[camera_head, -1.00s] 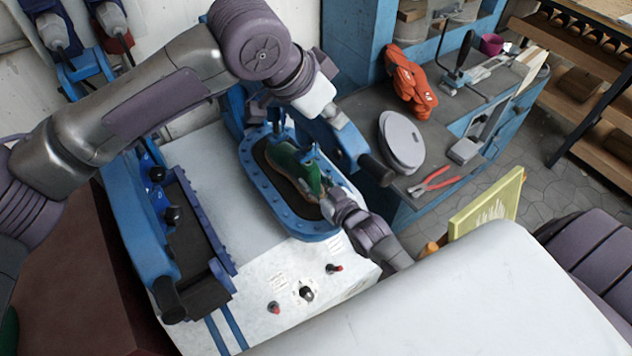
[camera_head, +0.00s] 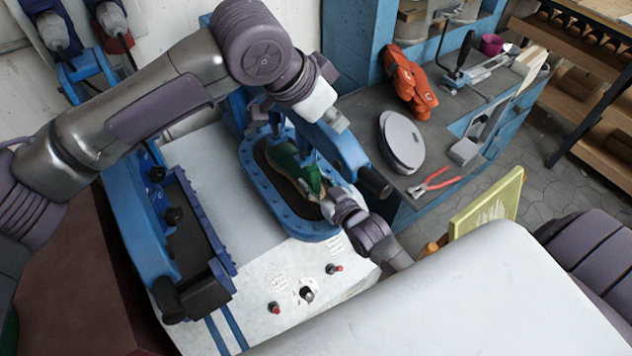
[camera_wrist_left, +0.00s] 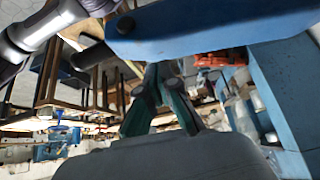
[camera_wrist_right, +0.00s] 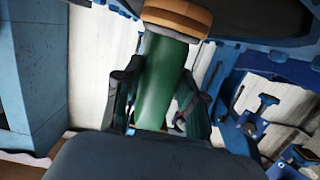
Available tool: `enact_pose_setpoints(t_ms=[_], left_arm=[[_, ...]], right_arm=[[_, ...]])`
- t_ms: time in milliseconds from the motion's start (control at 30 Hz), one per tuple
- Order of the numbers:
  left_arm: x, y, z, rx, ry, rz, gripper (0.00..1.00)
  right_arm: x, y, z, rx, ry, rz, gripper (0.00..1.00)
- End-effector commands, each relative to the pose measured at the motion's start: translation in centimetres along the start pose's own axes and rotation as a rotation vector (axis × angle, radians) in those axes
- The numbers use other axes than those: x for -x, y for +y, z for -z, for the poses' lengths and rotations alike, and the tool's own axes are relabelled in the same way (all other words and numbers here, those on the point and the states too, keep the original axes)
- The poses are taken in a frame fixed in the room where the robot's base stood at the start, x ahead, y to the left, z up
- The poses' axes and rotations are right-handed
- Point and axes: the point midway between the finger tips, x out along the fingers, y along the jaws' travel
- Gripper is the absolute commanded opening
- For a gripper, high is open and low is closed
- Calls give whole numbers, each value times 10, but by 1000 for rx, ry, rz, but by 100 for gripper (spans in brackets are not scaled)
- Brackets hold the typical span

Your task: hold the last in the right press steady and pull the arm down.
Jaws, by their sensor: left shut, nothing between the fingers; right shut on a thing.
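The green last (camera_head: 290,160) with a tan sole stands in the blue oval tray of the right press (camera_head: 262,185). My right gripper (camera_head: 328,205) is shut on the last at the tray's near end; in the right wrist view its fingers flank the green last (camera_wrist_right: 163,85). The press's blue arm (camera_head: 345,150) slopes over the tray to a dark handle (camera_head: 375,182). My left gripper (camera_head: 338,122) is shut and empty at the upper side of this arm. The left wrist view shows its closed fingers (camera_wrist_left: 158,78) close to the blue arm (camera_wrist_left: 215,35); contact is unclear.
The left press (camera_head: 200,240) with its own blue arm and handle (camera_head: 170,298) stands beside it. Knobs (camera_head: 306,294) sit on the white front panel. A bench to the right holds a grey oval pad (camera_head: 401,140), red pliers (camera_head: 434,183) and orange gloves (camera_head: 408,82).

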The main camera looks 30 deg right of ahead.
Motion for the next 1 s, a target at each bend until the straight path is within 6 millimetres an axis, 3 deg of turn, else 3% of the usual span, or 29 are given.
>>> enact_pose_setpoints(t_ms=[700, 1000], left_arm=[[51, 0, 36, -1, 1, 1, 0], [56, 0, 39, 0, 0, 0, 0]], right_arm=[[-1, -5, -5, -14, -6, 6, 21], [-1, -5, -6, -14, -6, 6, 21]])
